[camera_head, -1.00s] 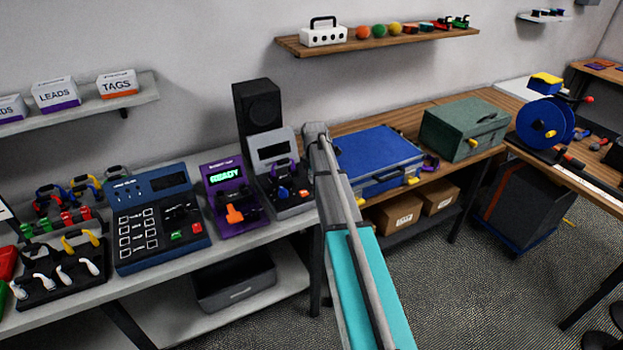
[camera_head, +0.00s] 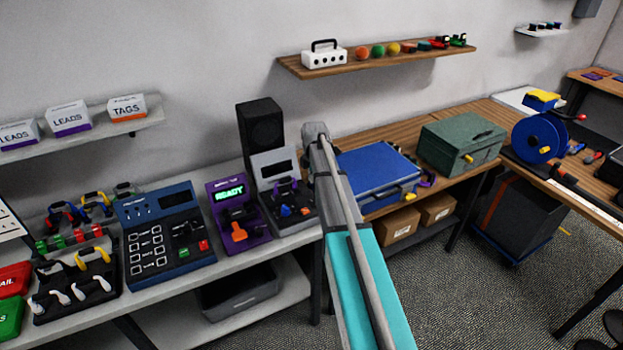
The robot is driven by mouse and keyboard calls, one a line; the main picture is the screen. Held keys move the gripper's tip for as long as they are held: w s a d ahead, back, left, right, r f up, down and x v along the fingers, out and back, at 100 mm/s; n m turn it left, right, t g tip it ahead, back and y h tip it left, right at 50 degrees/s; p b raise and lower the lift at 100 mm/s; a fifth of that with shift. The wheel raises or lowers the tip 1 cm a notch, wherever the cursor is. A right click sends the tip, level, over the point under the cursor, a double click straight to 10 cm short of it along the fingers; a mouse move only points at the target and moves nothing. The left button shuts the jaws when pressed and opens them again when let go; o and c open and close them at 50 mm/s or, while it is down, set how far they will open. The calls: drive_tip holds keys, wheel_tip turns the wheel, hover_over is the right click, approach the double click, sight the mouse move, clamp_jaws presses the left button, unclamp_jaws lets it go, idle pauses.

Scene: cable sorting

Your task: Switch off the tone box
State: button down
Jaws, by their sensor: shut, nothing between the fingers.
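A purple box (camera_head: 222,202) stands on the grey bench, with a lit green READY display and an orange part low on its front. To its right stands a grey box (camera_head: 262,160) with a dark screen and blue and orange parts on its front. I cannot tell from readable labels which of these is the tone box. My arm rises through the middle of the view, its top end just right of the grey box. My gripper does not show; its fingers are hidden or out of frame.
A dark blue console (camera_head: 135,212) with several white keys is left of the purple box. A black speaker (camera_head: 260,127) stands behind the grey box. A blue case (camera_head: 368,174) and a green box (camera_head: 450,150) sit on the wooden bench at right. Open carpet lies at lower right.

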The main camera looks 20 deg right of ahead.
drive_tip(key=shift+w+r+p, duration=0.15)
drive_tip(key=shift+r+p, duration=0.8)
drive_tip(key=shift+r, duration=0.15)
drive_tip(key=shift+w+r+p, duration=0.1)
drive_tip(key=shift+r+p, duration=0.8)
drive_tip(key=shift+r, duration=0.15)
drive_tip(key=s+a+f+m+b, duration=0.2)
drive_tip(key=s+a+m, duration=0.7)
drive_tip(key=s, duration=0.4)
drive_tip(key=s+a+f+m+b, duration=0.2)
drive_tip(key=s+a+m, duration=0.7)
drive_tip(key=s, duration=0.5)
drive_tip(key=shift+a+f+m+g+b, duration=0.35)
drive_tip(key=shift+a+m+g, duration=0.05)
drive_tip(key=shift+a, duration=0.3)
